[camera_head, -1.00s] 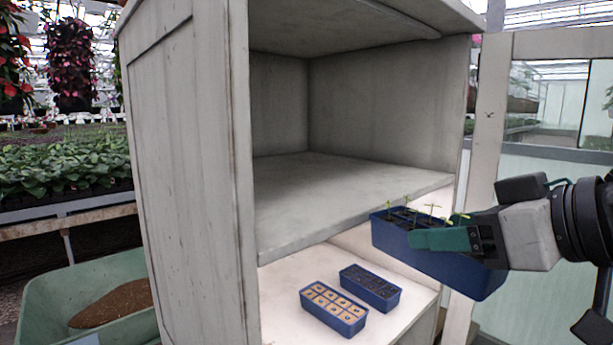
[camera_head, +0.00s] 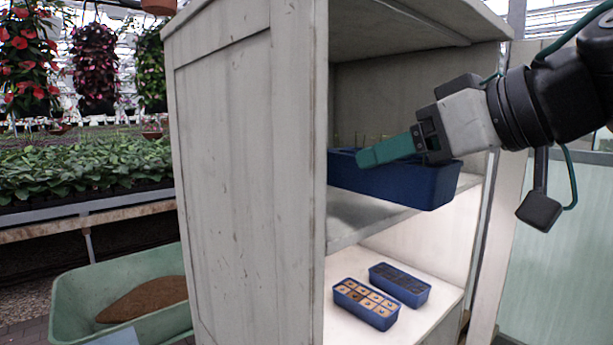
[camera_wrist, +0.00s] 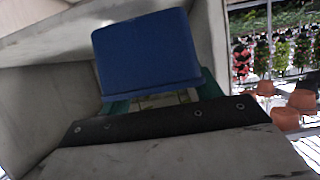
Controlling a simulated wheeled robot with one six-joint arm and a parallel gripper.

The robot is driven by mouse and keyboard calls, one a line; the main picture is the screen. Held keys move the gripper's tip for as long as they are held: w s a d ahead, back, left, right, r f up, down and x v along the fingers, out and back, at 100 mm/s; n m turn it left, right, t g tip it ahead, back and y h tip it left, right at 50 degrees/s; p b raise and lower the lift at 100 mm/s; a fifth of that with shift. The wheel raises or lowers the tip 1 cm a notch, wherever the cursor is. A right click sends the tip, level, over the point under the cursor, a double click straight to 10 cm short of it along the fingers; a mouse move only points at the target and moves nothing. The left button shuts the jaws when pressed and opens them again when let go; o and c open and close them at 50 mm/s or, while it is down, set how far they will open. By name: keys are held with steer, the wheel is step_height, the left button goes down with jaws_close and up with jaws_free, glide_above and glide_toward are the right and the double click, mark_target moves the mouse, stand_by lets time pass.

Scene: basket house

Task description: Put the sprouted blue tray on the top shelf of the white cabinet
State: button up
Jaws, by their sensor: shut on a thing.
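The blue tray (camera_head: 425,186) with thin sprouts is in my gripper (camera_head: 390,150), whose green fingers are shut on it. The tray looks level and is at the opening of the upper compartment of the white cabinet (camera_head: 245,150). It appears above the upper shelf (camera_head: 350,222); whether its far end touches the shelf cannot be told. In the wrist view the tray (camera_wrist: 147,52) fills the middle, between the green fingers, with cabinet walls around it. Most of the sprouts are hidden behind the tray and the finger.
On the lit lower shelf (camera_head: 350,332) stand two smaller blue trays, one with tan cells (camera_head: 366,303) and one with dark cells (camera_head: 400,284). The cabinet's left side panel borders the opening. A green wheelbarrow (camera_head: 75,290) with soil stands at the left.

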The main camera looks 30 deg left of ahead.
steer(key=w+a, duration=0.2)
steer(key=w, duration=0.2)
steer(key=w+a+f, duration=0.1)
steer(key=w+a, duration=0.2)
steer(key=w, duration=0.2)
steer(key=w+a, duration=0.2)
steer(key=w, duration=0.2)
steer(key=shift+w+a+f, duration=0.2)
steer(key=shift+w+a, duration=0.2)
steer(key=shift+f, duration=1.75)
steer(key=shift+f, duration=0.2)
steer(key=o, duration=1.1)
steer(key=shift+r, duration=0.15)
